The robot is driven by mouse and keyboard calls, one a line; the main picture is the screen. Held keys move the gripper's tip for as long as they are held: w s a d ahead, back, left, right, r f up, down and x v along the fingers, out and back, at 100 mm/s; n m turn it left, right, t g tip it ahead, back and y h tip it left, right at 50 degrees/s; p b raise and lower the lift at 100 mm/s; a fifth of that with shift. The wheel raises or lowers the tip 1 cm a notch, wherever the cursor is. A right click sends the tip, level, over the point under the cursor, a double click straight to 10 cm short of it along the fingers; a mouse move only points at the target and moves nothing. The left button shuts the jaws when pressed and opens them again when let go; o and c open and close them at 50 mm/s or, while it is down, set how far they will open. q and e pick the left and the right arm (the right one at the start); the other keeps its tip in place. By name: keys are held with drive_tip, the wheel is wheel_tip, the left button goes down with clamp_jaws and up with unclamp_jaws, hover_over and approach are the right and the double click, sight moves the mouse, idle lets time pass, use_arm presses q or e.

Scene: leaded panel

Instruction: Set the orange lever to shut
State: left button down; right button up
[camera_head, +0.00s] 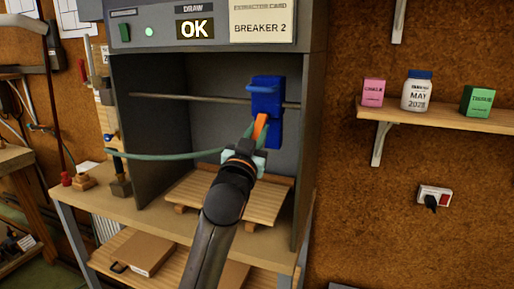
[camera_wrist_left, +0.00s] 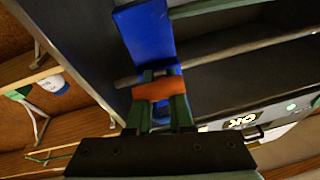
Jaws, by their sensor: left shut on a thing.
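The orange lever (camera_head: 260,127) sits on the front of a blue valve body (camera_head: 267,100) inside the grey cabinet. In the head view the lever slants, its lower end toward my gripper. My left gripper (camera_head: 252,143) reaches in from below and is shut on the lever. In the left wrist view the orange lever (camera_wrist_left: 158,90) lies across between the green fingers (camera_wrist_left: 160,108), with the blue body (camera_wrist_left: 146,35) behind it. The far side of the lever is hidden by the fingers. My right gripper is not in view.
A grey pipe (camera_head: 190,98) runs across the cabinet through the blue body. A green hose (camera_head: 165,156) crosses on the left. A wooden pallet (camera_head: 230,193) lies on the cabinet floor. The cabinet side walls (camera_head: 305,150) bound the space. A sign (camera_head: 195,29) above reads OK.

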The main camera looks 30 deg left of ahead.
use_arm(q)
drive_tip(key=t+y+b, duration=0.1)
drive_tip(key=t+b, duration=0.1)
drive_tip(key=b, duration=0.2)
drive_tip(key=w+f+t+y+b, duration=0.1)
drive_tip(key=t+b, duration=0.1)
drive_tip(key=b, duration=0.2)
drive_tip(key=w+f+n+t+y+b, duration=0.1)
drive_tip(key=b, duration=0.4)
drive_tip(key=shift+a+t, duration=0.25)
drive_tip(key=shift+t, duration=0.15)
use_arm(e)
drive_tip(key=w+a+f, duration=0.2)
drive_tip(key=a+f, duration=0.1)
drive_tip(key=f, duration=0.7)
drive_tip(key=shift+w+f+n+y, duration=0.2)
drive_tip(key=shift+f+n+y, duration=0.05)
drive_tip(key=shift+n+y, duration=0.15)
use_arm(q)
drive_tip(key=shift+r, duration=0.1)
drive_tip(key=c, duration=0.8)
unclamp_jaws()
